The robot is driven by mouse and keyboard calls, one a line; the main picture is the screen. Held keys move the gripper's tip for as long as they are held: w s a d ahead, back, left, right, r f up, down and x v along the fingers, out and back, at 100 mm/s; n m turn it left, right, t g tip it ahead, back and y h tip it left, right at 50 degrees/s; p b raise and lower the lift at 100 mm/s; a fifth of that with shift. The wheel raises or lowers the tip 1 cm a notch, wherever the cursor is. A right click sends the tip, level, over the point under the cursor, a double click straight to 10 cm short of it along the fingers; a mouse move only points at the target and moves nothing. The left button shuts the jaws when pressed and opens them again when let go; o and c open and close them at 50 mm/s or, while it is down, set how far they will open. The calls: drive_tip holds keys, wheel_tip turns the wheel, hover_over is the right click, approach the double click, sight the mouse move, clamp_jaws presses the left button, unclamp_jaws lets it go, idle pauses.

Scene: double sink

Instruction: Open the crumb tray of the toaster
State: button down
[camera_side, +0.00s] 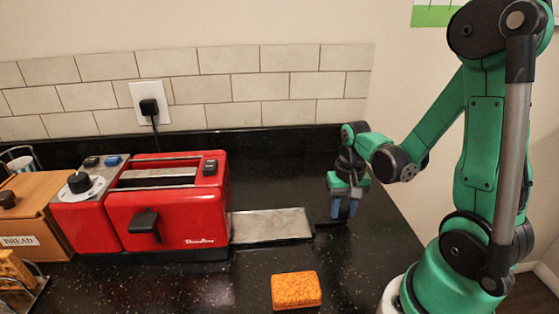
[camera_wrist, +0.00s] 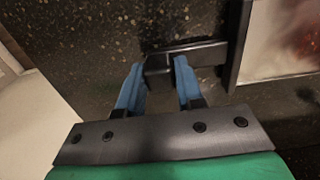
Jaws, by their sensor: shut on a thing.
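The red toaster (camera_side: 168,212) stands on the dark counter at the left of the side view. Its crumb tray (camera_side: 271,225), a flat metal sheet with a dark edge, extends out from the toaster's right side, low over the counter. The tray also shows at the right of the wrist view (camera_wrist: 280,40). A dark handle (camera_wrist: 205,53) sticks out from the tray's end. My gripper (camera_side: 345,208) is at the tray's right end, pointing down. In the wrist view its blue fingers (camera_wrist: 160,82) are shut on the handle's end, one on each side.
An orange sponge (camera_side: 296,290) lies on the counter in front of the tray. A wooden bread box (camera_side: 38,215) stands left of the toaster. A plug sits in the wall outlet (camera_side: 151,104) behind. The counter behind the tray is clear, and its right edge is close to my gripper.

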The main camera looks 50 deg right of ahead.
drive_tip(key=c, duration=0.6)
unclamp_jaws()
drive_tip(key=shift+o, duration=0.2)
drive_tip(key=shift+r, duration=0.1)
drive_tip(key=shift+r, duration=2.75)
drive_tip(key=w+a+r+n+t, duration=0.2)
drive_tip(key=a+r+n+t, duration=0.1)
drive_tip(key=a, duration=0.3)
drive_tip(key=w+a+r+n+t, duration=0.3)
drive_tip(key=a+n+t, duration=0.1)
drive_tip(key=a+n, duration=0.2)
drive_tip(key=shift+a+r, duration=0.2)
